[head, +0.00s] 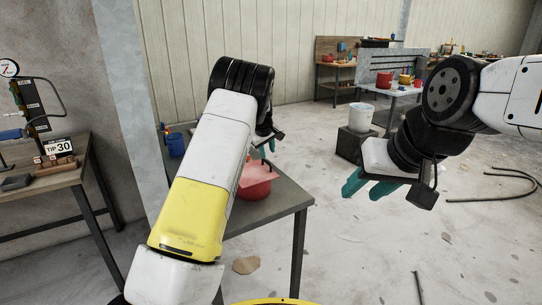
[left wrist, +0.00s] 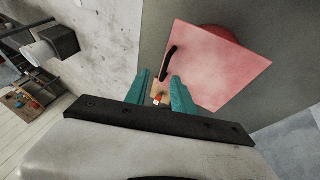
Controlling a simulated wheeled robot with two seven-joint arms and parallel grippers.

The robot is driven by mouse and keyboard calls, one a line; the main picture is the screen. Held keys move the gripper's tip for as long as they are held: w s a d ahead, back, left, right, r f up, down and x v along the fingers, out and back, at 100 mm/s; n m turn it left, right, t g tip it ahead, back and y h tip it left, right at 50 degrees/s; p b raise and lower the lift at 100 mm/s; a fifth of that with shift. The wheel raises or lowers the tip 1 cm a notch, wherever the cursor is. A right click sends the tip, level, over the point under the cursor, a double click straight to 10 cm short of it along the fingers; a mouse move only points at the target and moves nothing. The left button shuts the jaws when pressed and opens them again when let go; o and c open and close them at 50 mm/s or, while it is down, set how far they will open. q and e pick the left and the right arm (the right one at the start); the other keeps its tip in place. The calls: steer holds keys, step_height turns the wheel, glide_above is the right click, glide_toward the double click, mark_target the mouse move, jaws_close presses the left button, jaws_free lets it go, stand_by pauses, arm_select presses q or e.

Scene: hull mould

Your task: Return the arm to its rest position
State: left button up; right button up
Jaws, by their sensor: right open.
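My left gripper (head: 264,149) is above the near table in the head view. Its two teal fingers stand apart in the left wrist view (left wrist: 160,90), so it looks open. A small tan and red thing (left wrist: 157,98) shows between the fingers; I cannot tell whether they touch it. My right gripper (head: 368,185) is open and empty, over the floor at the right. Its teal fingers point left and down.
The near table (head: 270,213) holds a red container (head: 258,188) with a pink square piece (left wrist: 215,65) at its top. A blue cup (head: 175,145) stands at its left. A gauge bench (head: 40,195) is at left. A white bucket (head: 361,117) stands on a dark block. Open floor lies at right.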

arm_select(q)
steer(key=shift+s+r, duration=0.15)
steer(key=shift+r, duration=0.1)
steer(key=s+a+r+m+h, duration=0.1)
steer(key=s+a+r+m, duration=0.15)
steer(key=s+r, duration=0.8)
steer(key=s+a+r+m+h, duration=0.1)
steer(key=s+a+r, duration=0.45)
steer(key=s, duration=0.75)
steer(key=s+d+m, duration=0.1)
steer(key=s+m, duration=0.3)
steer(key=s, duration=2.2)
steer(key=shift+s+d+r+m, duration=0.2)
steer(key=shift+s+r+m, duration=0.15)
steer(key=shift+s+r, duration=0.05)
